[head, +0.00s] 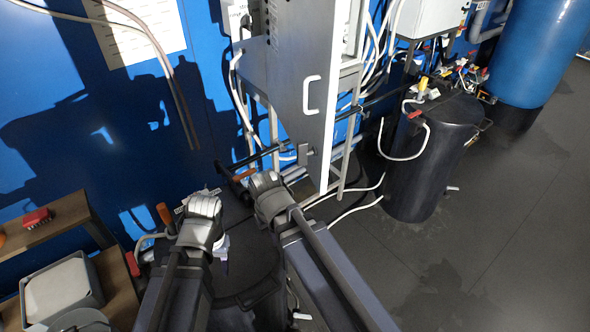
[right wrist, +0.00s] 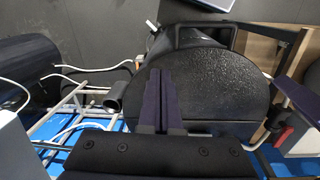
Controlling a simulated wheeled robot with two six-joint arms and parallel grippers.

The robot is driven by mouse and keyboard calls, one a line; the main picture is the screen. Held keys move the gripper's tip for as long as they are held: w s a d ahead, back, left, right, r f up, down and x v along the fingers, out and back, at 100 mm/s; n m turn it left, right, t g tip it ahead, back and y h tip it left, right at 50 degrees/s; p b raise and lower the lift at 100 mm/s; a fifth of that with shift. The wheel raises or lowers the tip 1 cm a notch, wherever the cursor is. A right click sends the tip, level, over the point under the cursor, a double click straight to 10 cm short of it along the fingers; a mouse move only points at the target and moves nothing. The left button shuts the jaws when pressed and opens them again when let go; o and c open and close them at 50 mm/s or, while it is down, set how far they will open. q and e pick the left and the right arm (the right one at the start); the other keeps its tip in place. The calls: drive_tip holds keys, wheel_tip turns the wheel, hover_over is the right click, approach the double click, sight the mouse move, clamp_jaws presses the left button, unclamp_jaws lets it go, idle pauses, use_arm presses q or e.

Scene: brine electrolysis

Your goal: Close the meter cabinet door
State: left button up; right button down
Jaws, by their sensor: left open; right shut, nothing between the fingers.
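The meter cabinet door (head: 324,140) is a tall grey panel in the head view. It stands open, swung out from the cabinet (head: 285,65) on the blue wall. A white handle (head: 312,95) is on its face. My left gripper (head: 203,193) is open, low and to the left of the door, apart from it. My right gripper's fingers are closed together and empty in the right wrist view (right wrist: 161,98), in front of a black drum lid (right wrist: 215,85). In the head view my right wrist is below and left of the door; its fingertips are hard to make out.
A black tank (head: 425,160) with hoses stands right of the door, and a blue tank (head: 538,55) farther right. Pipes and white hoses run beneath the cabinet. A wooden shelf (head: 65,215) is at the left. Grey floor (head: 500,240) is clear at the right.

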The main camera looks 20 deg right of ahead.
drive_tip(key=w+d+r+n+h+p, duration=0.1)
drive_tip(key=w+r+n+h+p, duration=0.6)
drive_tip(key=w+r+n, duration=0.6)
drive_tip(key=r+n+h, duration=0.1)
drive_tip(key=r+n, duration=0.1)
drive_tip(key=shift+d+n, duration=0.25)
drive_tip(key=shift+n, duration=0.15)
drive_tip(key=shift+s+f, duration=0.1)
drive_tip(key=shift+f, duration=0.05)
